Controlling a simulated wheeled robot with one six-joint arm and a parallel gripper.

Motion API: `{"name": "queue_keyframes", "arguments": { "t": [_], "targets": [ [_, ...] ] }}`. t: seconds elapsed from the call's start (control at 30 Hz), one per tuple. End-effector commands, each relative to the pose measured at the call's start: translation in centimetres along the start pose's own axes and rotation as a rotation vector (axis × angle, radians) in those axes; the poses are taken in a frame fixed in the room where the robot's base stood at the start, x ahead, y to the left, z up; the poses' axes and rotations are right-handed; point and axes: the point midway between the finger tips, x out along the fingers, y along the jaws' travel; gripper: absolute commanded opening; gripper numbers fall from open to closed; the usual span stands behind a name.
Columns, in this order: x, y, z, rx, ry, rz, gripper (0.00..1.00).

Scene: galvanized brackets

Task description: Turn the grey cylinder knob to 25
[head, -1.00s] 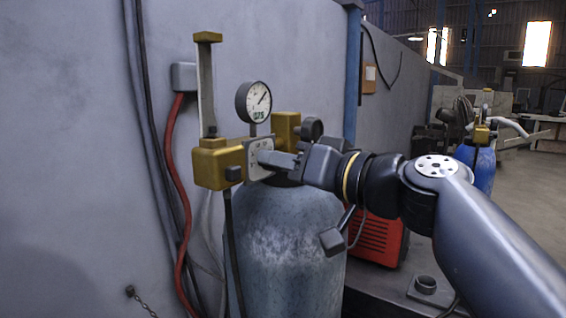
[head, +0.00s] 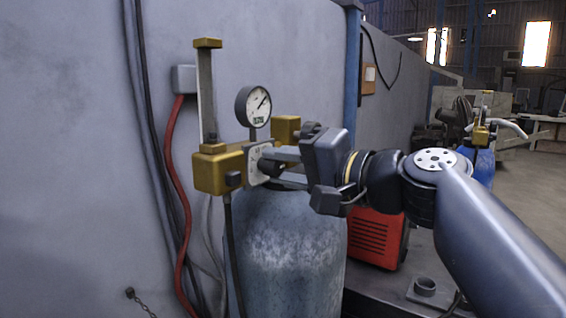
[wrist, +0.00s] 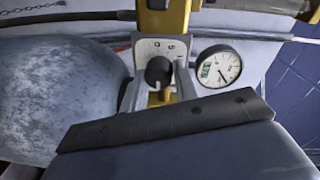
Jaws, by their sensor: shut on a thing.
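The grey gas cylinder (head: 290,235) stands against the wall. Its brass valve block (head: 217,172) carries a pale dial plate (head: 252,155). In the wrist view the dark round knob (wrist: 159,71) sits on this plate (wrist: 150,48) with a few marks around it. My gripper (head: 262,166) is shut on the knob, one finger above and one below in the head view. In the wrist view the fingers lie on either side of it. The round gauge (head: 253,105) above has a needle and small green digits, also seen on the gauge (wrist: 218,72) in the wrist view; I cannot read the digits surely.
A red hose (head: 172,190) runs down the wall. A red machine (head: 376,238) stands behind the cylinder at right. A blue cylinder (head: 484,170) with its own brass fitting stands farther back.

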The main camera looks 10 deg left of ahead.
Motion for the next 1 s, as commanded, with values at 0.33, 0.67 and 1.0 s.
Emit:
{"name": "queue_keyframes", "arguments": {
  "t": [0.33,0.67,1.0],
  "targets": [
    [0.01,0.12,-0.05,0.17,-0.014,0.009,0.06],
    [0.02,0.21,-0.03,0.214,-0.018,0.011,0.06],
    [0.03,0.23,-0.02,0.214,-0.018,0.011,0.32]
  ]
}}
